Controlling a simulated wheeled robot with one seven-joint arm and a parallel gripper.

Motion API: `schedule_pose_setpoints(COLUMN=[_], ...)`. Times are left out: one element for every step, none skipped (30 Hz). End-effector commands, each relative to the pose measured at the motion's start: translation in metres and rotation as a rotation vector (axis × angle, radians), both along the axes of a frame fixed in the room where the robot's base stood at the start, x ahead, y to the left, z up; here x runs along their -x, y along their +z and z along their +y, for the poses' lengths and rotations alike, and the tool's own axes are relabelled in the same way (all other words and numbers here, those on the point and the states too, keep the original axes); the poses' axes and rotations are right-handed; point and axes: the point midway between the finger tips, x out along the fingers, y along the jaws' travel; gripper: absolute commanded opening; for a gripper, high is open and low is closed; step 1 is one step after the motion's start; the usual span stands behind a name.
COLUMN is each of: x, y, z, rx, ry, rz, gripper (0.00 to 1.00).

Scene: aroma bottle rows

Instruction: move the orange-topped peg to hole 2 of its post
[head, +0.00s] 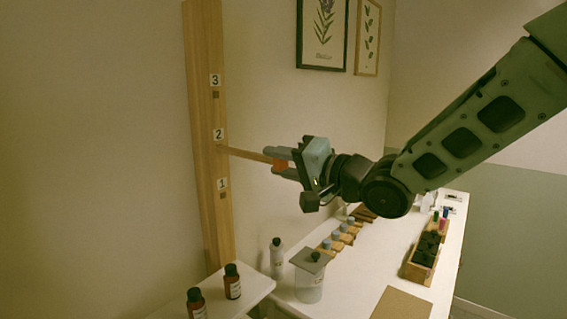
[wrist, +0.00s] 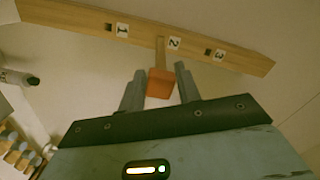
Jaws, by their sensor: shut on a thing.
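The wooden post (head: 207,120) stands upright at the left, with holes labelled 1, 2 and 3 from bottom to top. It crosses the top of the wrist view (wrist: 75,14). The peg (head: 250,155) is a wooden rod with an orange top (wrist: 160,84). Its far end meets the post at the label 2 (wrist: 173,43), where hole 2 is covered by the peg; how deep it sits I cannot tell. My gripper (head: 279,162) is shut on the orange top, one finger on each side in the wrist view (wrist: 160,82). Holes 1 (head: 223,196) and 3 (head: 215,94) are empty.
Below my gripper, a white table (head: 350,285) holds a glass jar (head: 309,276), a row of small bottles (head: 338,236) and a wooden box of dark items (head: 426,250). Brown bottles (head: 232,282) stand on a shelf at the front left. Framed pictures (head: 322,35) hang behind.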

Motion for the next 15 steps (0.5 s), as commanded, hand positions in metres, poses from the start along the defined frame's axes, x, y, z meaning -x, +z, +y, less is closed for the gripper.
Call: schedule_pose_setpoints(x=[-0.0007,-0.0011,-0.0017,-0.0021,-0.0025,-0.0031,-0.0035,-0.0039,-0.0045,-0.0049,-0.0053,-0.006,-0.0065,-0.0069,-0.0076], y=[0.0003,0.0004,0.0005,0.0006,0.0007,0.0007,0.0006,0.0006,0.0005,0.0004,0.0003,0.0002,0.0002,0.0001,0.0002], z=[0.0014,0.0019,0.0027,0.0033,0.0039,0.0047,0.0053,0.0058,0.0065,0.0071,0.0076,0.0084,0.0089,0.0094,0.0102], rx=[-0.001,-0.001,-0.001,-0.001,-0.001,-0.001,-0.001,-0.001,-0.002,-0.002,-0.002,-0.001,-0.001,-0.001,-0.001], ry=[0.0,0.0,0.001,0.001,0.001,0.001,0.001,0.001,0.001,0.001,0.001,0.0,0.0,0.0,0.0], rz=[-0.001,-0.001,-0.001,-0.001,-0.001,-0.001,-0.001,-0.001,0.0,0.0,0.0,0.0,0.0,0.0,0.0], gripper=[0.1,0.1,0.1,0.1,0.1,0.1,0.1,0.1,0.1,0.1,0.1,0.1,0.1,0.1,0.1])
